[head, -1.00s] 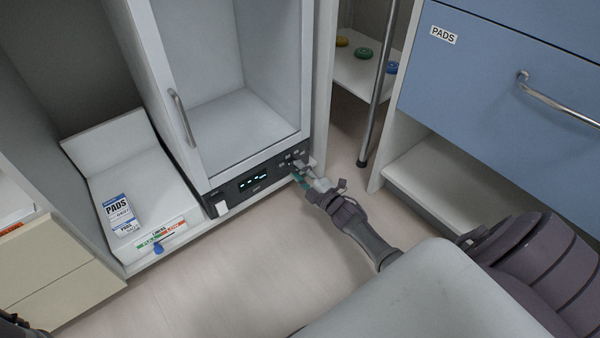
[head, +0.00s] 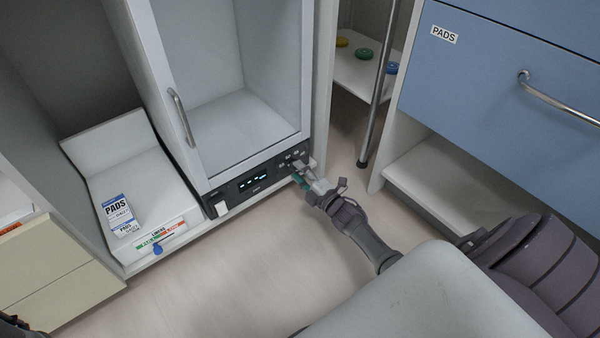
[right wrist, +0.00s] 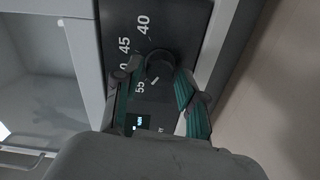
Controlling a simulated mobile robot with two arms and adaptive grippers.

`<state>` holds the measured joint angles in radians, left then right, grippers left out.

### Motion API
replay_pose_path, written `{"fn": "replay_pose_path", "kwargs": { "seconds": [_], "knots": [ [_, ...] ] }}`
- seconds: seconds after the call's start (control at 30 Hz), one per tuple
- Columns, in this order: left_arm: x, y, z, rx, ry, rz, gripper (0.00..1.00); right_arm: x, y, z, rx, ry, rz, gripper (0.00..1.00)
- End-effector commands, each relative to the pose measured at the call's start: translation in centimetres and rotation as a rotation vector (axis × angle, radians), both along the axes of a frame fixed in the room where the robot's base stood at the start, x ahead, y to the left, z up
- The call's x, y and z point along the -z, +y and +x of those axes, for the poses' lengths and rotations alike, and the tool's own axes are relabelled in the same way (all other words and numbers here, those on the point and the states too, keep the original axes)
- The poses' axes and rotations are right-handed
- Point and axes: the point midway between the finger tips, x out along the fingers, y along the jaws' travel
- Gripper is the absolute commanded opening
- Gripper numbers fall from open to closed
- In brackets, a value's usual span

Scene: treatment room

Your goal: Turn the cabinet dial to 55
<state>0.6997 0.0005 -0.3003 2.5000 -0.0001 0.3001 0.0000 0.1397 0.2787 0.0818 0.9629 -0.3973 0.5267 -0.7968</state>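The cabinet dial (right wrist: 160,68) is a dark round knob on a black panel; the numbers 40, 45 and 55 are legible beside it. A light mark on the knob points down and left, close to the 55. My right gripper (right wrist: 157,82) has its green-padded fingers on both sides of the knob and appears closed on it. In the head view the right gripper (head: 303,177) is at the right end of the cabinet's control panel (head: 222,200) and hides the dial. Only a dark piece of my left arm shows in the bottom left corner; its fingers cannot be made out.
The glass-door cabinet (head: 245,155) has a lit display (head: 253,181). A PADS box (head: 119,215) lies on a white bin at left. A metal pole (head: 378,90) and a blue PADS drawer (head: 480,80) stand to the right. Floor in front is clear.

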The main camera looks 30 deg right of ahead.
Motion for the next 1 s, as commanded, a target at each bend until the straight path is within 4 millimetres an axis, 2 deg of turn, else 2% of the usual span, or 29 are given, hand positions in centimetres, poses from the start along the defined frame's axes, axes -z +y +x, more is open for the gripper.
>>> {"fn": "replay_pose_path", "kwargs": {
  "seconds": [0.07,0.33,0.47,0.57,0.8,1.0],
  "knots": [
    [0.0,0.0,0.0,0.0,0.0,0.0,0.85,0.0,0.0,0.0,0.0,0.0,0.001,0.57],
    [0.0,0.1,0.1,0.001,0.003,-0.003,0.85,0.0,0.0,0.0,0.0,-0.001,0.001,0.57],
    [0.0,0.1,0.1,0.001,0.003,-0.003,0.85,0.1,-0.1,-0.8,0.001,0.0,0.001,0.57],
    [0.0,0.0,0.1,0.0,0.002,-0.002,0.85,0.1,-0.2,-2.4,0.0,0.001,0.001,0.57],
    [0.0,0.0,0.0,0.0,0.0,-0.001,0.85,0.1,-0.6,-7.6,0.0,0.002,0.001,0.57],
    [0.0,0.0,0.0,0.0,0.0,-0.001,0.85,0.1,-0.8,-10.8,0.001,0.001,0.002,0.57]
  ]
}}
